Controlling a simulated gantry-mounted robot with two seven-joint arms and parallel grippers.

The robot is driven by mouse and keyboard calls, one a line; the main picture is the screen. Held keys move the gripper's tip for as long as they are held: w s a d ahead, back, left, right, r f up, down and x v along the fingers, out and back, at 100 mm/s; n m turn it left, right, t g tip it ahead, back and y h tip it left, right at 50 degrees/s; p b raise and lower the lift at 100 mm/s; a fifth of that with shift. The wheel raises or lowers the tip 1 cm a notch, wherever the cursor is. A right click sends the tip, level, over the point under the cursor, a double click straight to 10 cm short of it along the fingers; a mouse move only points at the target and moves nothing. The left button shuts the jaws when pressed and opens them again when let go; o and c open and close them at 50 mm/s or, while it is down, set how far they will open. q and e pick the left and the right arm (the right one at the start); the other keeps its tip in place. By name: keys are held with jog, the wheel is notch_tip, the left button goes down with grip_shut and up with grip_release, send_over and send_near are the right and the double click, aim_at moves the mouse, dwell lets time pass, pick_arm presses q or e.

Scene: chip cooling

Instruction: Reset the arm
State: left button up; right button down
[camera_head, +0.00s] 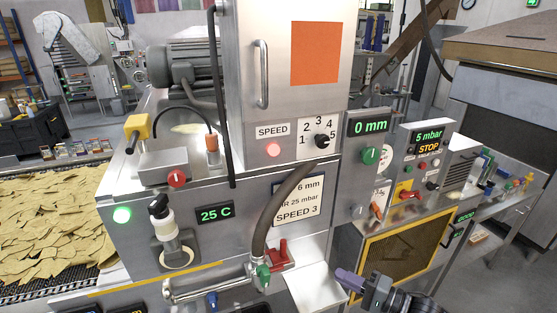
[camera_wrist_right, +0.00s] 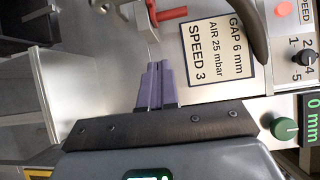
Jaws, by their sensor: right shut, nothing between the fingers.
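My right gripper (camera_head: 341,274) comes in from the bottom right of the head view, its purple fingers pointing up and left. In the right wrist view the purple fingers (camera_wrist_right: 156,68) lie side by side, shut and empty. They are in front of the metal chute (camera_head: 314,286), below the sign reading gap 6 mm, air 25 mbar, speed 3 (camera_head: 298,203). The sign also shows in the right wrist view (camera_wrist_right: 213,50). I see no contact with the machine. My left gripper is not in view.
The machine has a speed knob (camera_head: 322,141), a 0 mm display (camera_head: 370,127) with a green knob (camera_head: 370,156), and a 5 mbar panel (camera_head: 428,136). A red valve handle (camera_head: 278,254) and a dark hose (camera_head: 273,212) stick out nearby. Chips (camera_head: 50,222) cover the belt at left.

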jog(key=s+a+f+g+h+p, duration=0.1)
jog(key=s+a+f+h+p, duration=0.15)
jog(key=s+f, duration=0.65)
jog(key=s+a+f+g+h+p, duration=0.2)
jog(key=s+a+f+h, duration=0.15)
jog(key=s+f, duration=0.6)
jog(key=s+d+r+n+g+h, duration=0.2)
jog(key=s+d+r+n+h, duration=0.1)
jog(key=s, duration=0.4)
jog(key=s+d+r+n+g+h, duration=0.3)
jog(key=s+d+r+n+h, duration=0.1)
jog(key=s+n, duration=0.3)
jog(key=shift+s+r+n, duration=0.3)
jog(key=shift+s+r, duration=0.15)
jog(key=shift+r, duration=0.3)
